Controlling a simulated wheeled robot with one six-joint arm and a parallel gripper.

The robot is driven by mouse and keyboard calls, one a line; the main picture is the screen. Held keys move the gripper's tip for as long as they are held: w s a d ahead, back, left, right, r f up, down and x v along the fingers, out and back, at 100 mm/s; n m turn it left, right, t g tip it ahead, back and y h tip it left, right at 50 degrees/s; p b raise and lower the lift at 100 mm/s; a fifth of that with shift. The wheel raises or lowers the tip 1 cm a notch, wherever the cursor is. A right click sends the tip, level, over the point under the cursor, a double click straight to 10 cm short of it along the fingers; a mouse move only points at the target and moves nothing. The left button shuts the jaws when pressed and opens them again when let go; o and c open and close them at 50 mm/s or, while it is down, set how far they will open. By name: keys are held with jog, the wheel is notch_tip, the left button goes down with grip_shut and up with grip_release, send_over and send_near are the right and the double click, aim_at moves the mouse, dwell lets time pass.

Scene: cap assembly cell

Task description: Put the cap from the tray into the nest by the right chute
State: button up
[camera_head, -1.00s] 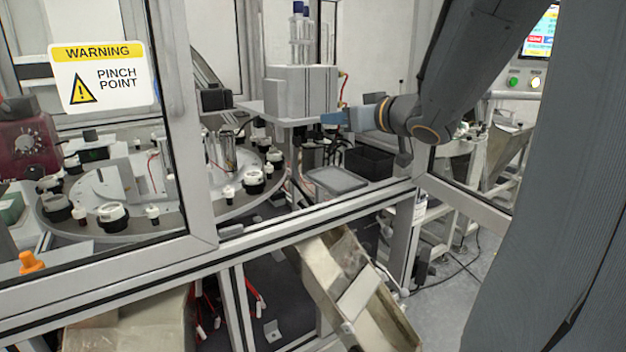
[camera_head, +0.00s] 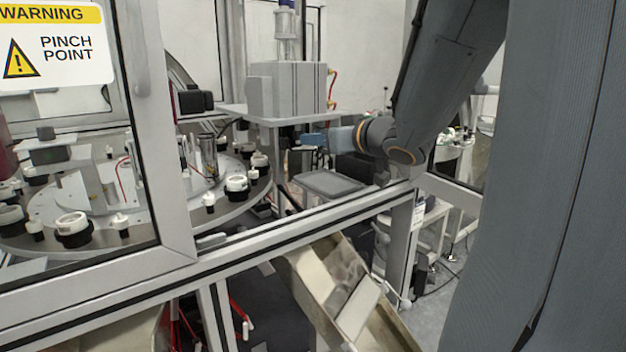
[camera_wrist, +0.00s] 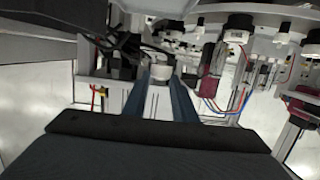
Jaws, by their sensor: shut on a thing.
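My gripper (camera_head: 312,139) reaches in from the right, above the grey tray (camera_head: 318,190) and beside the grey block on the machine. In the wrist view my gripper (camera_wrist: 160,74) has its two blue fingers shut on a white cap (camera_wrist: 160,73). The cap cannot be made out in the head view. The tray looks empty. The round dial (camera_head: 222,212) carries dark nests, several with white caps; one capped nest (camera_head: 237,189) is at its right side. I cannot tell which nest is the one by the right chute (camera_head: 312,290), which slopes down below the frame.
A metal frame rail (camera_head: 290,235) crosses in front of the dial and tray. An upright post (camera_head: 160,130) with a warning sign (camera_head: 50,48) stands at left. The grey block (camera_head: 290,90) and its shelf are close to my gripper. In the wrist view, red and blue tubes show at right.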

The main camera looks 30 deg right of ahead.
aim_at(318, 185)
notch_tip(318, 185, down, 8)
jog(key=shift+f+p, duration=0.25)
jog(key=shift+p, duration=0.15)
jog(key=shift+f, duration=0.1)
jog(key=shift+f, duration=0.15)
jog(key=o, duration=0.7)
jog(key=shift+b, duration=0.55)
